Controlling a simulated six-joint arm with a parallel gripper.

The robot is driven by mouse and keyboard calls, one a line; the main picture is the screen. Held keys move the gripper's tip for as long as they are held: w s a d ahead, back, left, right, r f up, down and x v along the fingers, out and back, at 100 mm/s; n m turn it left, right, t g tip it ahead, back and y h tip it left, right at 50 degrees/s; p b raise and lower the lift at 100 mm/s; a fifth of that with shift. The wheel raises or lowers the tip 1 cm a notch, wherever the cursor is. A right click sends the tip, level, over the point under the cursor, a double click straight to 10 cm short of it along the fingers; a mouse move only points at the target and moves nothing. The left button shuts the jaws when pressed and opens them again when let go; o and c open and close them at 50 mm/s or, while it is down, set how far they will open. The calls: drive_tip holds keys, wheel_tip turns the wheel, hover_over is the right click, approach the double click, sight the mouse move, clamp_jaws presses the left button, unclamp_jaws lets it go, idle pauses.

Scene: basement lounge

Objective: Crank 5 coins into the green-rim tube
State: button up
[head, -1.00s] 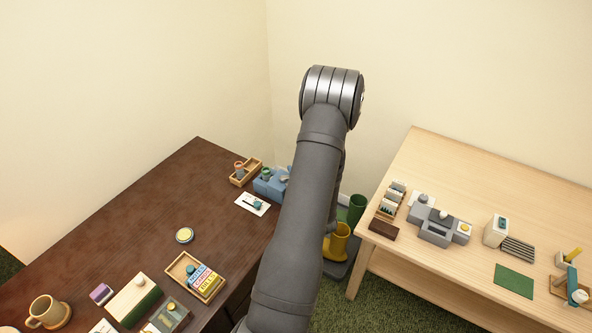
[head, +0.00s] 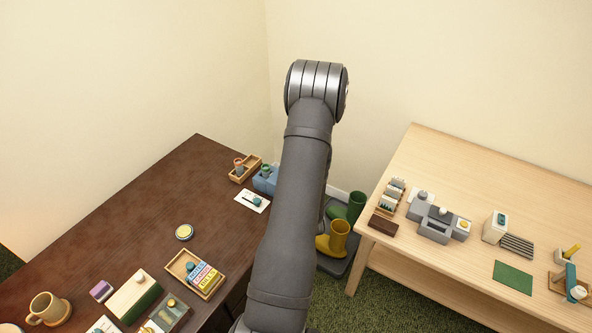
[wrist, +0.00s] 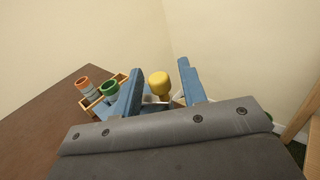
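The blue coin device (head: 265,182) stands at the dark table's far right corner, its right part hidden behind my arm in the head view. The green-rim tube (head: 265,169) is on it; in the wrist view the tube (wrist: 110,89) is left of my fingers. A yellow knob (wrist: 159,83), apparently the crank's handle, shows between my two blue fingers. My gripper (wrist: 160,70) is open, with a visible gap on both sides of the knob. My gripper is hidden in the head view. I cannot make out any coins.
An orange-rim tube (wrist: 84,84) stands in a wooden tray (head: 241,174) beside the device. A white card (head: 252,200) lies in front. Boots (head: 333,241) stand on the floor between the dark table and the pale table (head: 450,160). Walls close off the back.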

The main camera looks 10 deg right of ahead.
drive_tip(key=s, duration=1.7)
drive_tip(key=shift+s+a, duration=0.2)
drive_tip(key=shift+a, duration=0.2)
drive_tip(key=w+d+n+g+y, duration=0.4)
drive_tip(key=d+n+y, duration=0.2)
drive_tip(key=d+y, duration=0.2)
drive_tip(key=w+d+n+g+y, duration=0.4)
drive_tip(key=d+n+y, duration=0.2)
drive_tip(key=d+y, duration=0.15)
drive_tip(key=shift+y, duration=0.25)
drive_tip(key=x, duration=1.7)
drive_tip(key=shift+a, duration=0.35)
